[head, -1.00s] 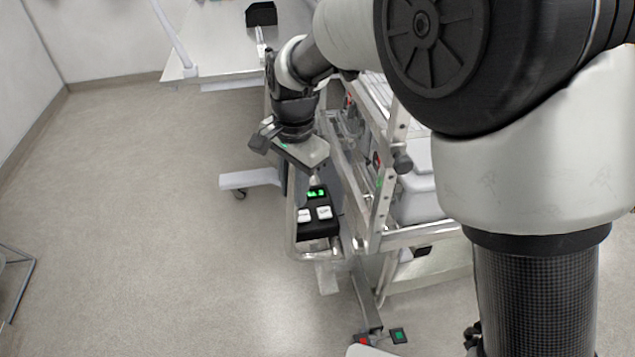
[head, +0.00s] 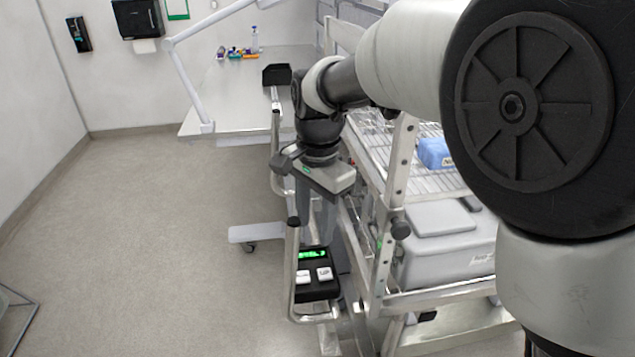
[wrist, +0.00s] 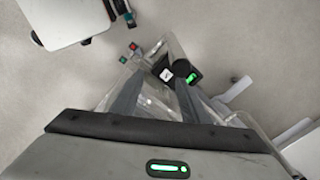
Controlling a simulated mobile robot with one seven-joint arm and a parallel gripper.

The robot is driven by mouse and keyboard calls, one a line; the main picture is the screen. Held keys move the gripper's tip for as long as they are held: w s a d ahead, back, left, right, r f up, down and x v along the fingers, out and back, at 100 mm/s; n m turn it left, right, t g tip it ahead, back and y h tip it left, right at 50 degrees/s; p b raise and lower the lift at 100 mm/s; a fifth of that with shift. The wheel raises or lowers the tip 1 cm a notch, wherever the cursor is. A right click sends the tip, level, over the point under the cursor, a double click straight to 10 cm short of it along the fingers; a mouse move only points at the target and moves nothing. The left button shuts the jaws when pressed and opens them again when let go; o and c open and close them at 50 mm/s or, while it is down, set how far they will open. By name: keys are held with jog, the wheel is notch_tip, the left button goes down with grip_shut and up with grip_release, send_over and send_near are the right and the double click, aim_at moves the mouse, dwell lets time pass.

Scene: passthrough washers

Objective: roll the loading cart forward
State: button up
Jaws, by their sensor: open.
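The loading cart (head: 385,245) is a metal frame on the right of the head view, with a wire shelf and a grey bin (head: 450,240) on it. At its near left end is a looped metal push handle (head: 291,265) around a black control box (head: 316,277) with a green display and two white buttons. My gripper (head: 308,215) hangs above and behind the box, beside the handle. Its two fingers (wrist: 160,95) are spread in the wrist view, with the control box (wrist: 180,75) showing beyond them. I cannot tell whether the fingers touch the handle.
A table foot with a caster (head: 250,234) reaches over the floor. Open floor (head: 150,230) lies to the left. A blue package (head: 433,152) lies on the wire shelf.

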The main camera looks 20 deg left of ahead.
notch_tip(320, 180, up, 10)
jog(key=shift+d+p, duration=0.3)
jog(key=shift+p, duration=0.05)
jog(key=shift+s, duration=0.1)
jog(key=m+p, duration=0.2)
jog(key=m, duration=0.2)
send_over(293, 250)
jog(key=w, duration=0.1)
jog(key=shift+a, duration=0.2)
jog(key=shift+f, duration=0.35)
notch_tip(293, 250, down, 17)
jog(key=shift+w+a+r, duration=0.1)
jog(key=shift+w+a, duration=0.05)
grip_shut()
dwell(0.8)
